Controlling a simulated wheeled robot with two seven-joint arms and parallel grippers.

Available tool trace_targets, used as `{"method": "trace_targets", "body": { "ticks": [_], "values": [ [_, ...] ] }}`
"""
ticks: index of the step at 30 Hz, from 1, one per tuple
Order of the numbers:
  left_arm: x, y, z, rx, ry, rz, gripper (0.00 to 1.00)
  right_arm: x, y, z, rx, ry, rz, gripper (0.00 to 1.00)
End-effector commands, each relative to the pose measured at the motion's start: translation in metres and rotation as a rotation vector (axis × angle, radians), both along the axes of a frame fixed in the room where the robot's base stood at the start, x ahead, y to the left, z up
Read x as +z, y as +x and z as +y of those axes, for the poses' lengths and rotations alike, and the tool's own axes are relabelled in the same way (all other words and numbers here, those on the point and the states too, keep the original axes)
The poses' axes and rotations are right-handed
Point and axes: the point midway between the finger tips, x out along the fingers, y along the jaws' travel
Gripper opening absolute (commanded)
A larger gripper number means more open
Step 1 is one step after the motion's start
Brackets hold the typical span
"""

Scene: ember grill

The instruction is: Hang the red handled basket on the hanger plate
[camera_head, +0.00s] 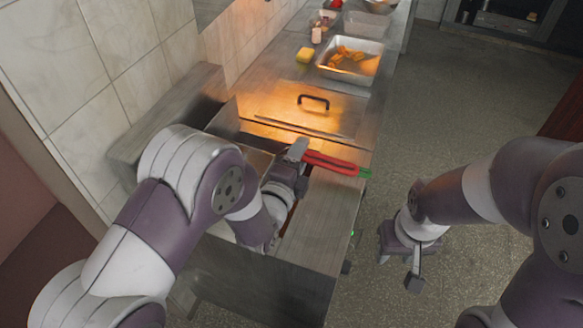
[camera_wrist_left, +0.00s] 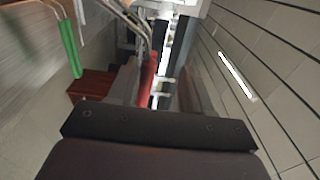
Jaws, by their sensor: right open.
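The red handle (camera_head: 330,162) of the basket runs to the right from my left gripper (camera_head: 297,152) over the fryer's steel top. In the left wrist view the red handle (camera_wrist_left: 148,76) lies between the two fingers of my left gripper (camera_wrist_left: 157,84). I cannot tell whether the fingers press on it. The basket body is hidden behind my left arm and gripper. A green handle (camera_wrist_left: 69,45) shows at the upper left of the left wrist view, and its end (camera_head: 365,173) shows beside the red one. My right gripper (camera_head: 400,262) is open and empty above the floor. I cannot make out the hanger plate surely.
The fryer (camera_head: 270,290) stands below my left arm, against the tiled wall (camera_head: 90,60). The floor to the right is clear.

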Motion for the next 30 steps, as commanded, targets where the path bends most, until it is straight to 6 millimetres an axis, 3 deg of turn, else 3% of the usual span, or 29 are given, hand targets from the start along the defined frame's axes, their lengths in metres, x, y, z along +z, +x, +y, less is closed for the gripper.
{"method": "trace_targets", "body": {
  "ticks": [13,18,23,26,30],
  "values": [
    [-0.003,-0.093,0.034,-0.001,0.0,-0.002,0.49,-0.03,0.0,0.0,0.0,0.0,0.0,0.43],
    [-0.001,-0.11,0.04,-0.001,0.0,-0.003,0.49,-0.032,0.0,0.0,0.0,0.0,0.0,0.43],
    [-0.001,-0.112,0.041,-0.001,-0.026,0.011,0.49,-0.032,0.0,0.0,0.0,0.0,0.0,0.43],
    [-0.036,-0.115,0.042,0.013,-0.152,0.24,0.49,-0.032,0.0,0.0,0.0,0.0,0.0,0.43],
    [-0.104,-0.142,0.052,0.22,-0.433,0.839,0.49,-0.032,0.0,0.0,0.0,0.0,0.0,0.43]
  ]
}}
